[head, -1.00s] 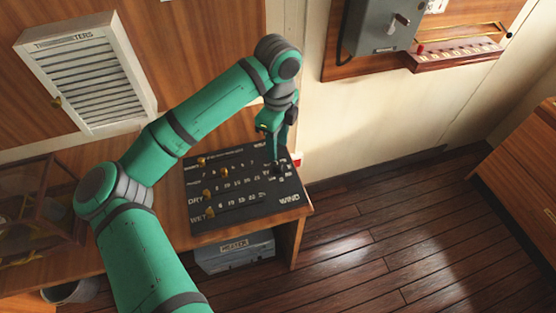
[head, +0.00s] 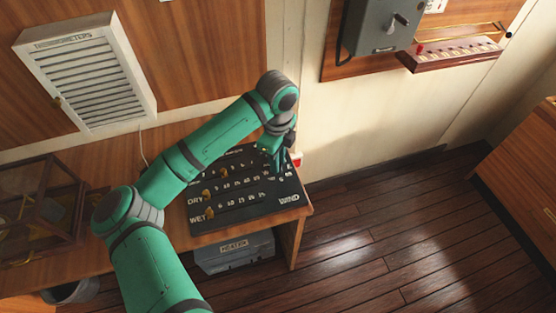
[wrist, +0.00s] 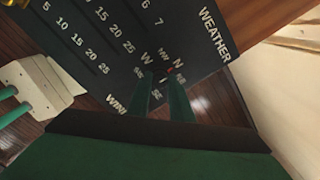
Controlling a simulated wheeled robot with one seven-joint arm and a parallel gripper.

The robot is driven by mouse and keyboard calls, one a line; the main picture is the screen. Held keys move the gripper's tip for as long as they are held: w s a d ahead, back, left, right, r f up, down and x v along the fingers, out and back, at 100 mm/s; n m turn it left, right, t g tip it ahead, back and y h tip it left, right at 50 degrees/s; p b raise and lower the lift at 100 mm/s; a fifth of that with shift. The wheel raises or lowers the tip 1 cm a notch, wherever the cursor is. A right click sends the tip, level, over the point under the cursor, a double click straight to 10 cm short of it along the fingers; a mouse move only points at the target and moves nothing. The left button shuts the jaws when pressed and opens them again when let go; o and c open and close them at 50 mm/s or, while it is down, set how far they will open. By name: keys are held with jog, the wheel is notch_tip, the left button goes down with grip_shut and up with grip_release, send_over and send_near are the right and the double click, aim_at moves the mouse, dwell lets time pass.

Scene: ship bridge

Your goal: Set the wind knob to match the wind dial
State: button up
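The wind knob (wrist: 162,74) is a small dark knob with a red mark, on the black weather board (head: 240,211). Compass letters ring it in the wrist view, and the red mark lies near the N side. My gripper (head: 278,168) reaches down to the board's right part, above the WIND label. In the wrist view my gripper (wrist: 161,80) has its two green fingers on either side of the knob, closed around it; the fingertips hide much of it. No wind dial can be made out in either view.
Brass slider knobs (head: 209,214) sit along rows of numbers on the board's left. The board lies on a wooden desk (head: 292,232). A glass-sided case (head: 45,205) stands left, a louvred white box (head: 88,75) hangs on the wall. Floor to the right is clear.

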grip_shut()
